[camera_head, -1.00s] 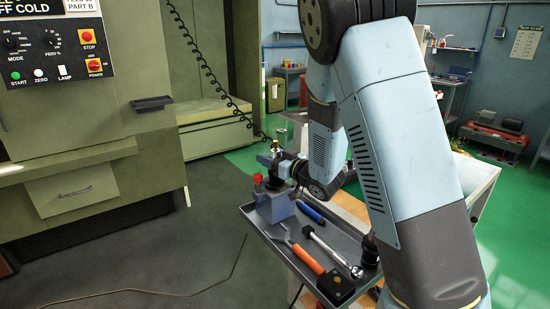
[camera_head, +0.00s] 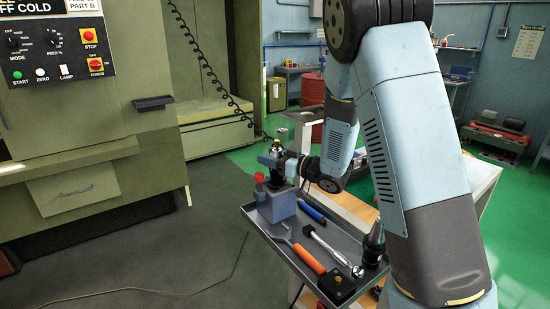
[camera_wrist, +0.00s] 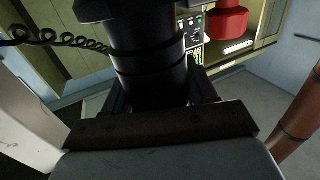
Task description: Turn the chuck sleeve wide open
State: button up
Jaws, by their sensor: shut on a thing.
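The chuck sleeve (camera_wrist: 150,55) is a black ribbed cylinder that fills the upper middle of the wrist view. In the head view it is small, a dark upright part above a blue-grey block (camera_head: 282,208), with a brass-coloured tip (camera_head: 276,144) on top. My gripper (camera_head: 273,161) is at the sleeve, reaching in from the right. In the wrist view my gripper (camera_wrist: 162,92) has a dark finger on each side of the cylinder and is shut on it. The exact contact faces are hidden. The sleeve's turn angle cannot be told.
A red knob (camera_head: 259,177) stands close left of the sleeve; it also shows in the wrist view (camera_wrist: 228,18). The cart tray (camera_head: 262,224) holds an orange-handled tool (camera_head: 309,260), a ratchet (camera_head: 333,249) and a dark cone-shaped holder (camera_head: 375,240). A green machine stands left.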

jog(key=o, duration=1)
jog(key=shift+d, duration=0.1)
jog(key=v, duration=1.3)
jog(key=shift+s+d+f, duration=0.1)
jog(key=shift+s+d, duration=0.1)
jog(key=shift+d, duration=0.1)
jog(key=shift+w, duration=0.1)
